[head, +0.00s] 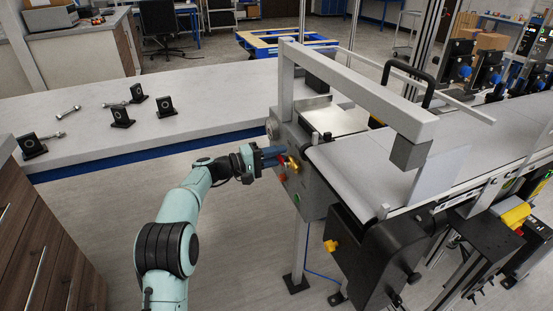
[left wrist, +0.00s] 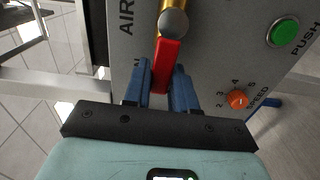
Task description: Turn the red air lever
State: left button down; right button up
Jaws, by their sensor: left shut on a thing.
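The red air lever (left wrist: 166,65) is on the grey control panel (left wrist: 225,40) of the conveyor, below a brass fitting with a round grey end (left wrist: 173,22). My left gripper (left wrist: 165,82) has its blue fingers on both sides of the lever, shut on it. In the head view my left gripper (head: 270,155) reaches the panel from the left, and the lever is mostly hidden by the fingers there. My right gripper is not in view.
A green push button (left wrist: 282,32) and an orange speed knob (left wrist: 237,99) sit to the right of the lever. A grey frame (head: 360,75) arches over the conveyor belt (head: 365,170). A worktop (head: 215,105) with small black blocks stands at the left.

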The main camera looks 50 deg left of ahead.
pick_arm(q)
jog(key=c, duration=1)
grip_release()
jog(key=p+v, duration=0.2)
jog(key=v, duration=1.1)
jog(key=shift+s, duration=0.25)
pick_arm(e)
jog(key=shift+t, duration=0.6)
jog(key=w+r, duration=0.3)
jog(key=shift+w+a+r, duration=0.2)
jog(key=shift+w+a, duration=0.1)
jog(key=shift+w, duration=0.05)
